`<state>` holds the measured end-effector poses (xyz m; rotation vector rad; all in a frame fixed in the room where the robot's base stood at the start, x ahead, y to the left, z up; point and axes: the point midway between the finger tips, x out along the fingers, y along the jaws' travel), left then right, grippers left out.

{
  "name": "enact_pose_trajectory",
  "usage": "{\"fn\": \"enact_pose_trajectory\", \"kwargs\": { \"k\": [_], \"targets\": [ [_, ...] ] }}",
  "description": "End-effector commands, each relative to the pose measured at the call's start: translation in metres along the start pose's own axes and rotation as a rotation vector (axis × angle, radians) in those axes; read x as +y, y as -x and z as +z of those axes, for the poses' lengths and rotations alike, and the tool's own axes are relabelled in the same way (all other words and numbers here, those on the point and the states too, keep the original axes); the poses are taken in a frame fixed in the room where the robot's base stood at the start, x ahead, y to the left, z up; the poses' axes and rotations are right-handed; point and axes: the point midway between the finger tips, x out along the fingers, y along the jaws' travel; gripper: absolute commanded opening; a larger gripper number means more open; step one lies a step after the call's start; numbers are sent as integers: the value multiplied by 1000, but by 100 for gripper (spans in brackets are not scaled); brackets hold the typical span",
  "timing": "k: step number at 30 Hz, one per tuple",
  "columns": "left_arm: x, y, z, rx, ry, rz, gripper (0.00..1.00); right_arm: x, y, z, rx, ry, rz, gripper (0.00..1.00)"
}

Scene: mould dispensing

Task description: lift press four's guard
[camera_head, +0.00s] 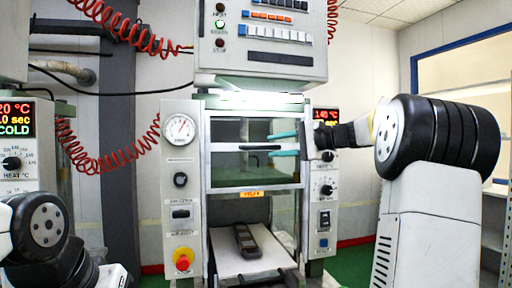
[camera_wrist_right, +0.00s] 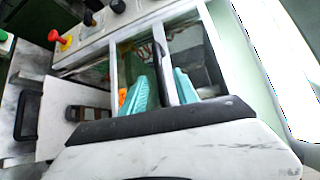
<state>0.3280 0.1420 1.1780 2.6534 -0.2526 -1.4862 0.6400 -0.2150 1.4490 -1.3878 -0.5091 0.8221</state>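The press in the middle has a guard (camera_head: 228,186), a clear panel in a pale metal frame. The guard's lower edge is above a white tray. A dark horizontal handle bar (camera_head: 258,148) crosses the guard. My right gripper (camera_head: 284,145) reaches in from the right, its teal fingers above and below the bar. In the right wrist view the dark handle (camera_wrist_right: 158,75) runs between the two teal fingers, with gaps on both sides. The gripper looks open around it, not clamped. My left arm shows at the lower left; its gripper is out of view.
A dark mould (camera_head: 246,240) lies on the white tray (camera_head: 228,262) below the guard. A gauge (camera_head: 180,129) and red emergency button (camera_head: 183,259) are on the left post. A display reading 140 °C (camera_head: 326,114) is on the right. Another press display (camera_head: 15,118) is far left.

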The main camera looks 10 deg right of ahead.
Motion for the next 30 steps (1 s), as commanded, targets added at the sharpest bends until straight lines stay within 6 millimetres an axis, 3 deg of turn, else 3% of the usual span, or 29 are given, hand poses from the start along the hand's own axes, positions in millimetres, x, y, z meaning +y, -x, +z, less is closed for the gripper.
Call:
{"fn": "enact_pose_trajectory", "kwargs": {
  "k": [7, 22, 26, 29, 30],
  "targets": [
    [0, 0, 0, 0, 0, 0, 36, -1, 27, 0, 0, 0, -1, 36],
    [0, 0, 0, 0, 0, 0, 36, 1, 26, 4, -2, 3, 9, 36],
    [0, 0, 0, 0, 0, 0, 36, 22, 12, 32, -2, 39, 104, 36],
    [0, 0, 0, 0, 0, 0, 36, 62, 0, 77, 2, 111, 260, 36],
    [0, 0, 0, 0, 0, 0, 36, 84, -1, 98, 4, 156, 337, 36]
  ]
}}
